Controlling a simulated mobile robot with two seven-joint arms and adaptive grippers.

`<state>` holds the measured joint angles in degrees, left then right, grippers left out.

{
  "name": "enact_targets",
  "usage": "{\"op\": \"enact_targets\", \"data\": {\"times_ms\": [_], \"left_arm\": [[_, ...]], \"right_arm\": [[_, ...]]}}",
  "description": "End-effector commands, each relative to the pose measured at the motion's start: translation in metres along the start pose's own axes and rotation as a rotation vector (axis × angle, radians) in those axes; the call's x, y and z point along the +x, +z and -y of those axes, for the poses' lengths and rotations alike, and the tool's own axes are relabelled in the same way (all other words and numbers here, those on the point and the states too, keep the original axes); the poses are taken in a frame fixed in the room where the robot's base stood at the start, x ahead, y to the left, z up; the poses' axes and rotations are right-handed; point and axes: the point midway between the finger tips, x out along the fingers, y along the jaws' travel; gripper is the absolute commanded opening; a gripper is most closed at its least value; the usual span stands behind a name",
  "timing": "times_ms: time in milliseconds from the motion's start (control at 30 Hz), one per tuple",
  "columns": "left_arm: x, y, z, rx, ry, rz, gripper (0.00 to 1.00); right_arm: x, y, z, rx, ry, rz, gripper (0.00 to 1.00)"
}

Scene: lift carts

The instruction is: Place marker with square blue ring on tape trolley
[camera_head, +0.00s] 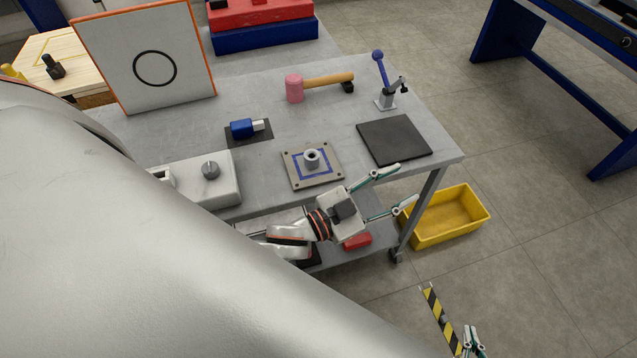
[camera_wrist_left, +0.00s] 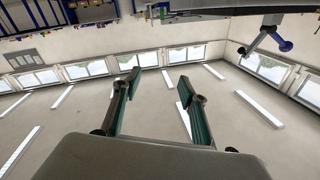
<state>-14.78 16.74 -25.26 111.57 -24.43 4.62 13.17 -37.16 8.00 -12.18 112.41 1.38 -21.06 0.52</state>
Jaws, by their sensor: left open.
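The marker with the square blue ring (camera_head: 298,178) is a beige square plate with a blue square outline and a grey round knob at its middle. It lies flat on the grey worktable near the front edge. My left gripper (camera_head: 405,184) is at the table's front right edge, right of and below the marker, pointing right. Its fingers are spread, with nothing between them; they also show apart in the left wrist view (camera_wrist_left: 157,84). My right gripper (camera_head: 472,342) shows only partly at the bottom edge. A yellow and black striped strip (camera_head: 436,309) is beside it; I cannot tell whether it belongs to the tape trolley.
On the worktable (camera_head: 270,90) are a black square mat (camera_head: 393,139), a blue-knobbed lever (camera_head: 380,70), a pink mallet (camera_head: 294,88), a blue block (camera_head: 242,128) and a circle board (camera_head: 190,60). A yellow bin (camera_head: 450,215) stands on the floor at right. Open floor lies beyond it.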

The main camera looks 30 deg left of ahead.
Motion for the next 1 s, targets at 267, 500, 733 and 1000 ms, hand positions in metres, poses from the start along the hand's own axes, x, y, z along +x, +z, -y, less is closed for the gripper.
{"op": "enact_targets", "data": {"times_ms": [267,500,733,1000], "left_arm": [[-0.137,0.162,-0.018,-0.184,-0.146,0.558,0.42],[-0.187,0.195,-0.034,-0.233,-0.15,0.708,0.42],[-0.188,0.196,-0.034,-0.233,-0.149,0.711,0.42],[-0.187,0.196,-0.034,-0.233,-0.149,0.709,0.42]], "right_arm": [[0.0,0.0,0.0,0.0,0.0,0.0,0.0],[0.0,0.0,0.0,0.0,0.0,0.0,0.0],[0.0,0.0,0.0,0.0,0.0,-0.001,0.0],[0.0,0.0,0.0,0.0,0.0,0.0,0.0]]}}
